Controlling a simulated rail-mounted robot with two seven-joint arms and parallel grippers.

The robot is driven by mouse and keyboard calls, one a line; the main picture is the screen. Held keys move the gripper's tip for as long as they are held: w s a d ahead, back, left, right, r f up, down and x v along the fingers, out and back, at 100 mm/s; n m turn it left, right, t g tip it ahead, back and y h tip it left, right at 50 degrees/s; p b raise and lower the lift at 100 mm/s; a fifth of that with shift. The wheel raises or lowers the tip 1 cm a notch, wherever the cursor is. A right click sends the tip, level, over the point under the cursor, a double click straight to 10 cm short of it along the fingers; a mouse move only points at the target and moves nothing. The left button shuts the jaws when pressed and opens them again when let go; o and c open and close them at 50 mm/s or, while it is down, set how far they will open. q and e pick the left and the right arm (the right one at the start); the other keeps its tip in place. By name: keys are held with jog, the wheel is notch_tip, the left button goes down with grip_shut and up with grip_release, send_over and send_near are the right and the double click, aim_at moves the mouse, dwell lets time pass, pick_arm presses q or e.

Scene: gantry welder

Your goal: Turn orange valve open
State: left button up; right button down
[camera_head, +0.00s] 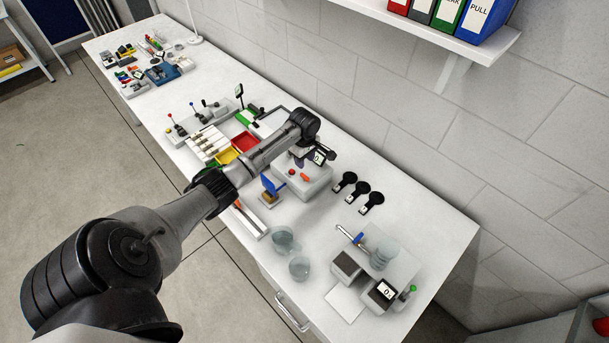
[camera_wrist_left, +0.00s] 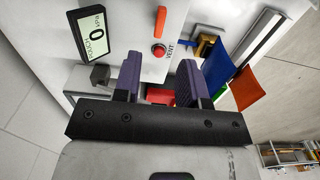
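The orange valve handle (camera_head: 305,178) is a small bar on the front of a white box (camera_head: 302,187). In the left wrist view the handle (camera_wrist_left: 161,20) stands at the top, just beyond a red button (camera_wrist_left: 158,50) beside the word VENT. My left gripper (camera_head: 308,160) is above and close to the box. In the left wrist view its two purple fingers (camera_wrist_left: 160,62) are spread apart with nothing held between them, and the handle lies beyond the fingertips, not touched. My right gripper is in neither view.
A display (camera_wrist_left: 83,39) reading 0 sits on the box. A blue-and-orange item (camera_head: 271,190) stands just left of it. Red and yellow bins (camera_head: 245,141) lie behind my left arm. Black round-headed tools (camera_head: 359,191) and glass beakers (camera_head: 283,239) are nearby.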

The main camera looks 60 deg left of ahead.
aim_at(304, 176)
pick_arm(q)
notch_tip(304, 176, down, 9)
jog(key=shift+r+b, duration=0.1)
jog(key=shift+b, duration=0.4)
grip_shut()
